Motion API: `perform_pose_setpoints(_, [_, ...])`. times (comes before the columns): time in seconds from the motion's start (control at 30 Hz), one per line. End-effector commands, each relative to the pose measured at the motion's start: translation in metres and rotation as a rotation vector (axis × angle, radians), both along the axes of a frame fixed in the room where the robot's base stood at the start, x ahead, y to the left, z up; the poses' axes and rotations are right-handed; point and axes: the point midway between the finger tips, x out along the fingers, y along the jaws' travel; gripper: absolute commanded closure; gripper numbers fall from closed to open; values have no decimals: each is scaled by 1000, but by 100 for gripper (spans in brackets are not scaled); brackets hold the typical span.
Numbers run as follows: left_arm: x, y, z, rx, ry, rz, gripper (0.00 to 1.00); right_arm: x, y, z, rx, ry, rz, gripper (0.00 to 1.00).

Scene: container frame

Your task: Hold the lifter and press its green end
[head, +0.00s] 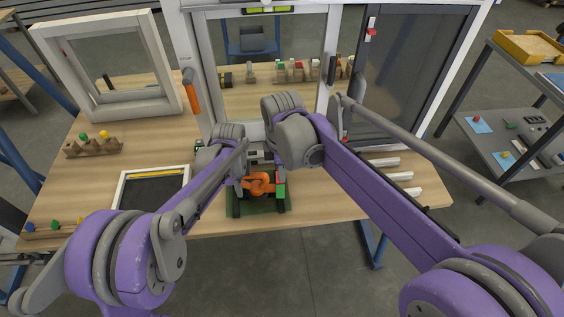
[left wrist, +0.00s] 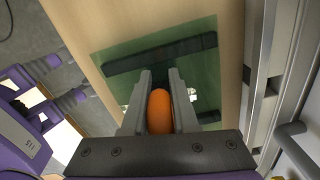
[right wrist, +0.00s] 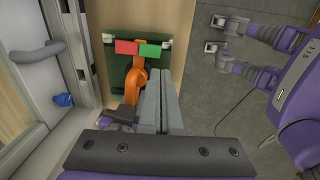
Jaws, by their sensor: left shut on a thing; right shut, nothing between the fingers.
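The lifter (head: 260,184) is orange and sits on a dark green mat (head: 262,207) at the table's front edge. In the right wrist view its orange body (right wrist: 134,82) shows beside a red end (right wrist: 126,47) and a green end (right wrist: 150,51). My left gripper (left wrist: 160,75) is shut on the lifter's rounded orange part (left wrist: 160,112). My right gripper (right wrist: 160,72) is shut and empty, its fingertips just short of the green end in that view; whether they touch it I cannot tell. In the head view my wrists hide part of the lifter.
A black-and-white tray (head: 150,187) lies to the left, and white strips (head: 400,176) lie to the right. Both of my arms crowd the space above the mat.

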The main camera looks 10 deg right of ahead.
Motion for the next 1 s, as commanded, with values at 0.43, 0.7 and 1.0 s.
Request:
perform_pose_setpoints(0.43, [0,0,0,-1,1,-1,100,-9,0,58,0,0,0,100])
perform_pose_setpoints(0.7, [0,0,0,-1,1,-1,100,-9,0,58,0,0,0,100])
perform_pose_setpoints(1.0, [0,0,0,-1,1,-1,39,-9,0,58,0,0,0,100])
